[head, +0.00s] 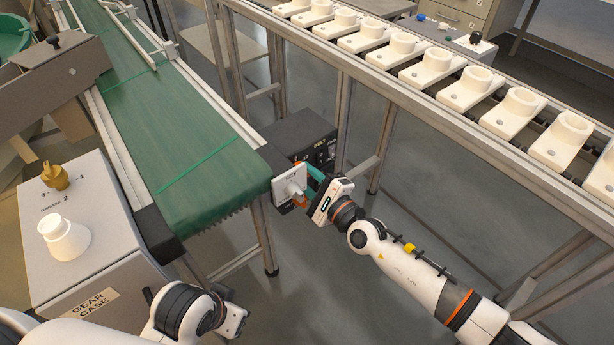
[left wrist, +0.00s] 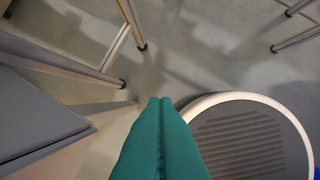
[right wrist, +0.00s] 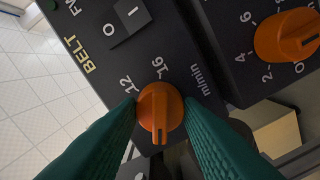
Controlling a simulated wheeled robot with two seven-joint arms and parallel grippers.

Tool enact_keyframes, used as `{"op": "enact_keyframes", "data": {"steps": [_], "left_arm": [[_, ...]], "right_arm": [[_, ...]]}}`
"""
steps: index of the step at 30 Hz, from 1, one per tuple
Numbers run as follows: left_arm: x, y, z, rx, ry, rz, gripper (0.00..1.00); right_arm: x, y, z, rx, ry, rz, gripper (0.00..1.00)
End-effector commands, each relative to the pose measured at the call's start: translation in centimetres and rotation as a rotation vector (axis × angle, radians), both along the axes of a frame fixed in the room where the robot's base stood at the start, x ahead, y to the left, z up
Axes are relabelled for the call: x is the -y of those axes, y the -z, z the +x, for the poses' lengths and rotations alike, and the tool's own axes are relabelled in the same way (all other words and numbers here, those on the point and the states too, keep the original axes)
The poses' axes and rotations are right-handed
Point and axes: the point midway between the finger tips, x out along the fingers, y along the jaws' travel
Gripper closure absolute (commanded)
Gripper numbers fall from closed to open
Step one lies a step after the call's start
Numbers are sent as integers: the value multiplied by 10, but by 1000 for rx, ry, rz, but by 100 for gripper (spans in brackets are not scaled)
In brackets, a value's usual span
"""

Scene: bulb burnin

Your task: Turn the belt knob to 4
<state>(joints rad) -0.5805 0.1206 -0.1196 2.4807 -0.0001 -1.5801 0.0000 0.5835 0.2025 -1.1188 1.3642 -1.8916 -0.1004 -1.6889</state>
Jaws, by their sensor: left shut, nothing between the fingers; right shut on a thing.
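The belt knob (right wrist: 160,108) is an orange dial on a dark panel marked BELT and m/min, in the right wrist view. The numbers 12 and 16 show beside it. A dark mark on the knob faces the bottom of the picture; any number there is hidden. My right gripper (right wrist: 162,118) is shut on the knob, one green finger on each side. In the head view this gripper (head: 309,186) is at the near end of the green conveyor (head: 190,130). My left gripper (left wrist: 160,102) is shut and empty above the floor, away from the panel.
A second orange knob (right wrist: 286,36), numbered 0 to 6, and a rocker switch (right wrist: 126,18) sit close to the belt knob. A gear case (head: 90,230) stands left of the conveyor. A rack of white holders (head: 475,85) stands at right. Table legs surround the floor.

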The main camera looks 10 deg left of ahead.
Motion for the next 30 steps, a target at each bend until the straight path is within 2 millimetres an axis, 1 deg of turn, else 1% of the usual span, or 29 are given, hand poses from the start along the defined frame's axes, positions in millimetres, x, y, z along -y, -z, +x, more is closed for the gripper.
{"op": "enact_keyframes", "data": {"steps": [5,6,8,9,17,20,23,30], "left_arm": [[0,0,0,1,0,0,100],[0,0,0,1,0,0,100],[0,0,0,1,0,0,100],[0,0,0,1,0,0,100],[0,0,0,1,1,0,100],[0,-2,0,1,1,0,100],[0,-6,0,0,1,0,100],[0,-14,0,0,1,0,100]], "right_arm": [[0,1,-1,-3,-1,-2,90],[0,1,-1,-3,-1,-2,62],[0,1,-1,-3,-1,-2,52],[0,1,0,-3,-1,-2,46],[0,0,0,-1,0,0,45],[4,0,-3,-2,0,0,45],[14,0,-10,-3,1,-1,45],[54,1,-41,-4,1,-3,45]]}}
